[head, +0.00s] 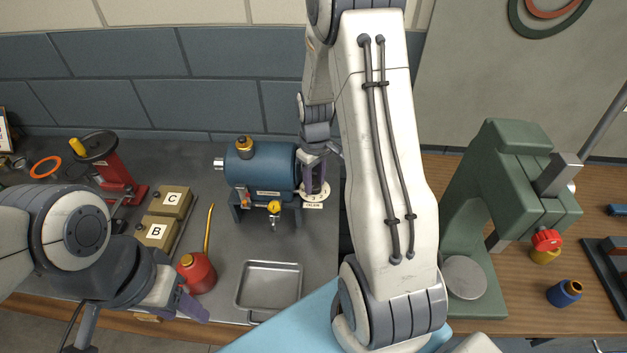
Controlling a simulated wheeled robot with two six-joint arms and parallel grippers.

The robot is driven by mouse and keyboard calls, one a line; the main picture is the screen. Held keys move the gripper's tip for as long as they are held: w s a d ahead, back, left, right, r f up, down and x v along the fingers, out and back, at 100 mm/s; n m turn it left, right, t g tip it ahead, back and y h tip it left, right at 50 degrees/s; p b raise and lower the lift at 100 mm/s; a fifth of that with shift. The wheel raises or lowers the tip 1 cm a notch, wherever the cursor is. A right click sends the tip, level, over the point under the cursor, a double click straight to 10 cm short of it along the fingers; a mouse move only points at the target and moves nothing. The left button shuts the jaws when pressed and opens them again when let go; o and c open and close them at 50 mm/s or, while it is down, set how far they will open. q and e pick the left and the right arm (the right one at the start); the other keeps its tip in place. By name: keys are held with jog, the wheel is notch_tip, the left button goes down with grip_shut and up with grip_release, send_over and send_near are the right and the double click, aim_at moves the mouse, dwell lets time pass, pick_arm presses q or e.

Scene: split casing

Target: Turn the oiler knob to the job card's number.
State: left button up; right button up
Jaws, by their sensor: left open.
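A blue cylindrical casing (264,172) stands on the grey bench top. At its right end is a pale round dial (324,194) with a small label plate (313,206) under it; I take this to be the oiler. My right gripper (316,182) is over the dial and hides its middle, so the knob and its setting cannot be read. I cannot tell whether the fingers touch or grip it. My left gripper (190,303) is open and empty at the lower left, near the red oil can. A card (4,132) shows partly at the left edge, too small to read.
A red oil can (197,272) and metal tray (270,286) stand before the casing. Boxes C (169,201) and B (156,233) are left. My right arm covers the centre.

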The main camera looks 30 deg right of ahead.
aim_at(314, 184)
jog(key=shift+m, duration=0.8)
grip_shut()
jog(key=o, duration=0.8)
grip_release()
jog(key=shift+o, duration=0.2)
notch_tip(314, 184, up, 11)
jog(key=b, duration=0.2)
jog(key=shift+f, duration=0.2)
